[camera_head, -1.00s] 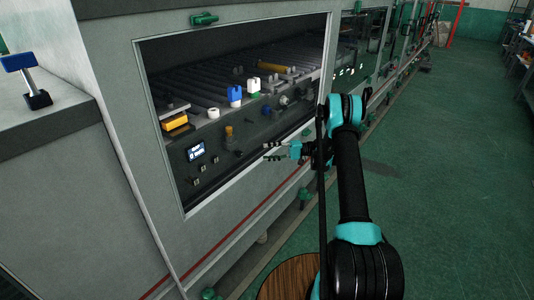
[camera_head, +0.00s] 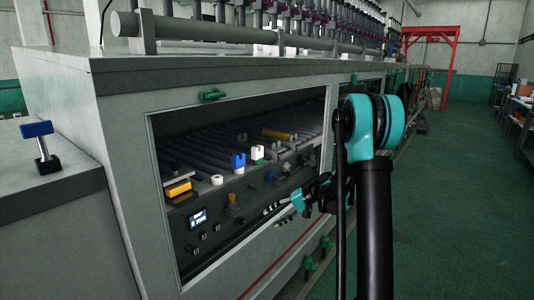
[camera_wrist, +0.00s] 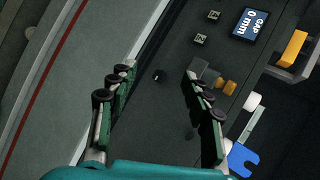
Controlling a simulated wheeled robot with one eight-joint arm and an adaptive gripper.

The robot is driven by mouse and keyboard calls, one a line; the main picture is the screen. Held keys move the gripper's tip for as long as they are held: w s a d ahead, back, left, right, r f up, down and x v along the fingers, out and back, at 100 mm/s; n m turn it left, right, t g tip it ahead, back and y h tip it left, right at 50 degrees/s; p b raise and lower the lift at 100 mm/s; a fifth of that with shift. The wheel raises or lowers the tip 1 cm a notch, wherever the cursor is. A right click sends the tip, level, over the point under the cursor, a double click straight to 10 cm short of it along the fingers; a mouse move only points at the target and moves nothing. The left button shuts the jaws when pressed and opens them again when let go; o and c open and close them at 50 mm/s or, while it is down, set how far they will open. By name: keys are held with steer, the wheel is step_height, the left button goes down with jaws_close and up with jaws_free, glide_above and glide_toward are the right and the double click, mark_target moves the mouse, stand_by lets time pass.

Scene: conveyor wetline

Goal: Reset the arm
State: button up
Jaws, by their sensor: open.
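My teal and black arm (camera_head: 368,125) stands to the right of the machine opening in the head view. My gripper (camera_head: 270,208) points left, in front of the dark control panel at the lower edge of the opening. In the wrist view my gripper (camera_wrist: 158,76) has its two fingers spread apart with nothing between them. The dark panel (camera_wrist: 165,110) lies beyond the fingers, with a small black knob (camera_wrist: 160,75) showing in the gap. Whether a fingertip touches the panel I cannot tell.
The grey machine (camera_head: 120,150) fills the left. Its opening holds rollers, a blue part (camera_head: 238,163), white parts, a yellow block (camera_head: 178,188) and a lit display (camera_head: 198,217). The opening's frame is close to my arm. Green floor (camera_head: 450,200) at right is free.

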steer(key=s+d+t+h, duration=0.1)
steer(key=s+d+h, duration=0.2)
steer(key=s, duration=0.7)
steer(key=s+d+f+t+h, duration=0.1)
steer(key=s+d+h, duration=0.3)
steer(key=s+d, duration=0.3)
steer(key=s+d+f+n+t+h, duration=0.1)
steer(key=s+d+h, duration=0.2)
steer(key=s, duration=1)
steer(key=d, duration=0.3)
steer(key=shift+f+h, duration=0.25)
steer(key=shift+h, duration=0.05)
